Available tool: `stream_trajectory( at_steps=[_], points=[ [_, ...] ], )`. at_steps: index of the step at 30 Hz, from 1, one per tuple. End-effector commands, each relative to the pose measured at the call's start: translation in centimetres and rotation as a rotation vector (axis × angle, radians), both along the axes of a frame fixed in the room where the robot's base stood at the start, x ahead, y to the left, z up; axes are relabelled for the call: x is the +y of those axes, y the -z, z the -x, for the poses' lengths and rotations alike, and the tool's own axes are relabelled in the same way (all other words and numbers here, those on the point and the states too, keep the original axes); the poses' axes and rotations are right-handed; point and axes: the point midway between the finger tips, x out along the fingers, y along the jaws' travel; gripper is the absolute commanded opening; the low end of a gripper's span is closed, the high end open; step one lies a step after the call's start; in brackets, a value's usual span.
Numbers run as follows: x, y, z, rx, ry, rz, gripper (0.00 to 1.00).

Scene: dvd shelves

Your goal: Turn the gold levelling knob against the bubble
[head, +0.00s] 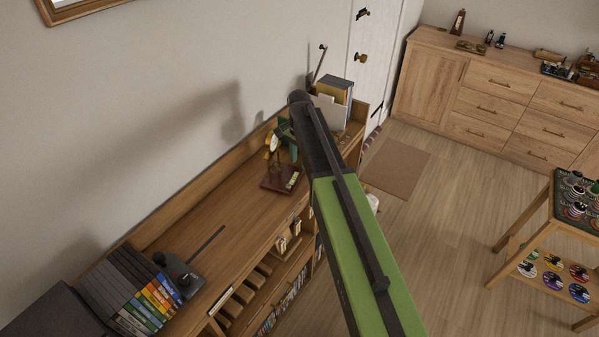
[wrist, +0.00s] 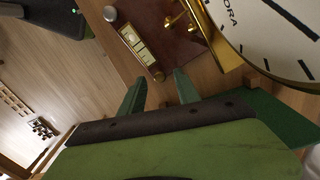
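In the wrist view a dark red base (wrist: 180,45) carries a cream level strip (wrist: 135,42) with dark divisions; I cannot make out the bubble. A small gold knob (wrist: 158,76) sits at the strip's near end. My gripper (wrist: 160,76) is open, with its green fingers apart and the knob showing between their tips. I see no contact and cannot judge the depth. A gold-rimmed clock (wrist: 275,35) with a white face stands at right, partly out of frame. In the head view the red base (head: 272,185) sits on the wooden shelf top, partly behind my arm.
Gold fittings (wrist: 180,20) stand beside the clock, and a silver knob (wrist: 110,14) lies beyond the strip. On the shelf top (head: 215,220), a row of cases (head: 135,290) is at left and folders (head: 337,92) at right. The wood between is mostly clear.

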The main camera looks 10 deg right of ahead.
Motion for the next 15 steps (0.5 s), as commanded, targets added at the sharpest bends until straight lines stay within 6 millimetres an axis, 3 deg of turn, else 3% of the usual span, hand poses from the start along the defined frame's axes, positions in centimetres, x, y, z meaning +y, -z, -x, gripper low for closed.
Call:
stream_trajectory(
  at_steps=[2, 10, 15],
  points=[
    [0.01, 1.11, 0.00, 0.000, 0.000, 0.000, 0.39],
    [0.04, 0.89, 0.00, 0.000, 0.000, 0.000, 0.39],
    [0.04, 0.89, 0.01, 0.000, -0.001, 0.000, 0.17]
  ],
)
